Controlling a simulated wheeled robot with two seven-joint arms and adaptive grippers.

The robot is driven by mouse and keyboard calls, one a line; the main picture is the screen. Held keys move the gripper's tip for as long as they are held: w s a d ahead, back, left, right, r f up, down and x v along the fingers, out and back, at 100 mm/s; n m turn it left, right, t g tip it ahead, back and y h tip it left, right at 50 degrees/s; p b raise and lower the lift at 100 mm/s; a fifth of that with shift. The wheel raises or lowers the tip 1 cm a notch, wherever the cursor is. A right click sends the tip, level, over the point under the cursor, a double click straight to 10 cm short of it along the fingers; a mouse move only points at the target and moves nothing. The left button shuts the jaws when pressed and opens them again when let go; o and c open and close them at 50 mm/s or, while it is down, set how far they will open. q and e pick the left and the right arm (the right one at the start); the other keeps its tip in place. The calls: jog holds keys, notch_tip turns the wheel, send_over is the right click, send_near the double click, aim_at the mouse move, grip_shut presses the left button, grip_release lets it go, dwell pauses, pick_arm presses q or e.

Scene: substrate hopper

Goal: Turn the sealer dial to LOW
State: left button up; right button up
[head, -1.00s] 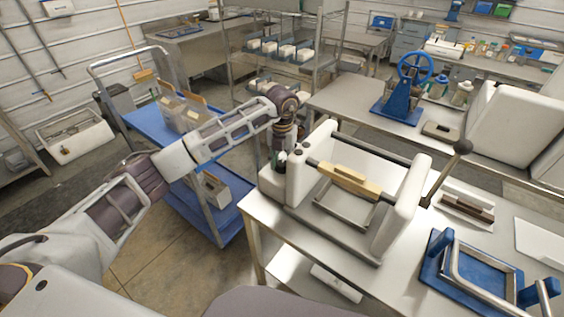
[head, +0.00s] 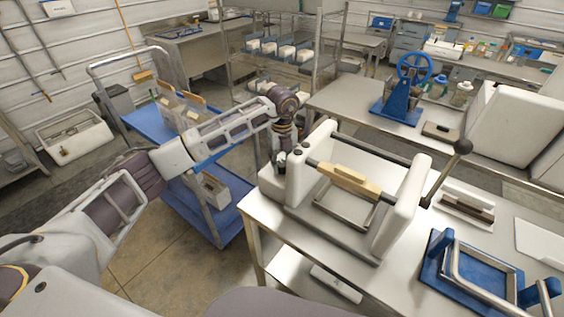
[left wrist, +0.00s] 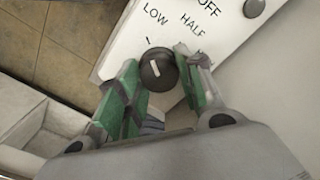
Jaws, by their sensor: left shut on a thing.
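The sealer (head: 404,208) is a white machine with two upright sides and a wooden-gripped bar, standing on the metal table. Its black round dial (left wrist: 157,72) shows in the left wrist view on a white panel (left wrist: 130,50) lettered LOW, HALF and OFF; another label is partly covered by a finger. The dial's white pointer line slants up and left, roughly toward the tick by LOW. My left gripper (left wrist: 156,78), with green finger pads, is shut on the dial, one finger on each side. In the head view my left gripper (head: 280,160) is small at the sealer's left end. My right gripper is not in view.
A blue cart (head: 205,205) stands left of the table, below my left arm. A long ball-topped lever (head: 440,178) rises at the sealer's right. A blue frame stand (head: 440,270) is at the table's right. A blue hand-wheel press (head: 403,95) stands behind.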

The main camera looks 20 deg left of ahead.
aim_at(282, 164)
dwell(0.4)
pick_arm(q)
jog(key=o, duration=1)
jog(key=shift+r, duration=0.1)
notch_tip(282, 164, up, 12)
dwell(0.4)
dwell(0.4)
